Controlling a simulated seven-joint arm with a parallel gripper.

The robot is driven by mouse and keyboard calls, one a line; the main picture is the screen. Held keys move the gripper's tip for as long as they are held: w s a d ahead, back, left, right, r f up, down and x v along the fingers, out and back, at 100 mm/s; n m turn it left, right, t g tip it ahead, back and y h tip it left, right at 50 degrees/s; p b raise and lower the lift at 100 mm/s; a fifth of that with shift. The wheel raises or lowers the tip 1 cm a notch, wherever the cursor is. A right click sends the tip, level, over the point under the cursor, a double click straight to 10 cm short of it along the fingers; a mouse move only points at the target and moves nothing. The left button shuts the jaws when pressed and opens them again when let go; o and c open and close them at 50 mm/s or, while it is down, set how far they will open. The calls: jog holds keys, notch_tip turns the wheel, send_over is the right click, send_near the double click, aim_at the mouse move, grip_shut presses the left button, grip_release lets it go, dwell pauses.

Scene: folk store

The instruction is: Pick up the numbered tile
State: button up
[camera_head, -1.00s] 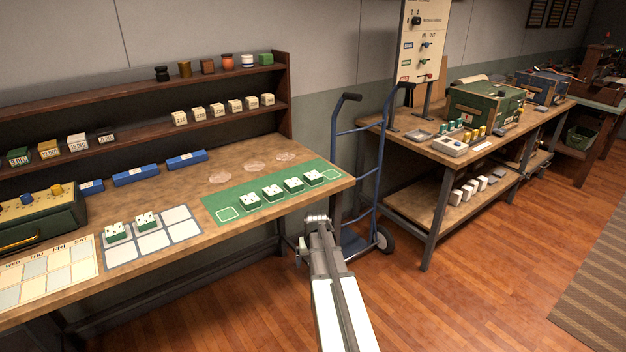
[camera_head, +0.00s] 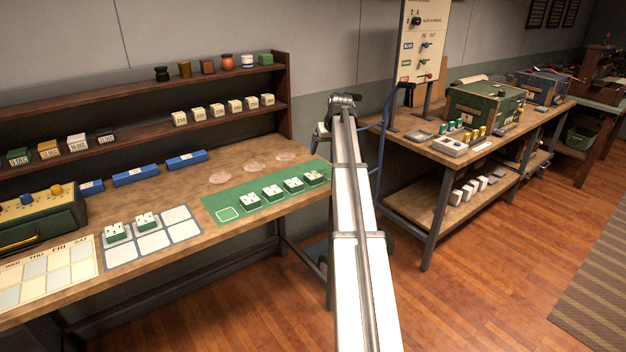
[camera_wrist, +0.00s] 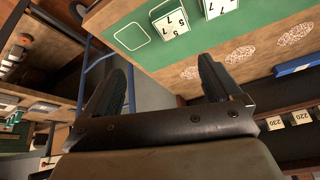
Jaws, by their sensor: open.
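Several green-and-white numbered tiles (camera_head: 293,185) lie in a row on the green mat (camera_head: 213,203), on the near part of the workbench. Two more tiles (camera_head: 115,231) lie on the grey gridded board to the left. In the wrist view a tile with sevens and an eight (camera_wrist: 170,21) sits near the top, beside an empty outlined square (camera_wrist: 132,37); part of another tile shows right of it. My gripper (camera_wrist: 163,85) is open with nothing between its fingers, above and near the mat's right end. In the head view its fingers are hard to make out.
A shelf with small boxes (camera_head: 180,118) and jars runs behind the workbench. Blue blocks (camera_head: 187,160) lie at the bench's back. A blue hand truck (camera_head: 385,110) stands right of the bench, close to my arm. Another table (camera_head: 420,150) holds instruments.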

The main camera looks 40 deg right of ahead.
jog(key=w+n, duration=0.1)
jog(key=n+y, duration=0.1)
jog(key=n, duration=0.2)
send_over(313, 175)
jog(key=s, duration=0.3)
jog(key=shift+g, duration=0.3)
jog(key=f, duration=0.7)
jog(key=shift+w+d+f, duration=0.15)
jog(key=shift+d+f, duration=0.15)
jog(key=shift+f, duration=0.1)
jog(key=shift+a+x, duration=0.15)
jog(key=shift+x, duration=1.25)
jog(key=shift+a+x, duration=0.2)
jog(key=shift+x, duration=1.25)
jog(key=shift+c, duration=0.4)
jog(key=c, duration=1.2)
jog(key=shift+o, duration=0.2)
jog(key=shift+r, duration=0.1)
jog(key=shift+r, duration=0.1)
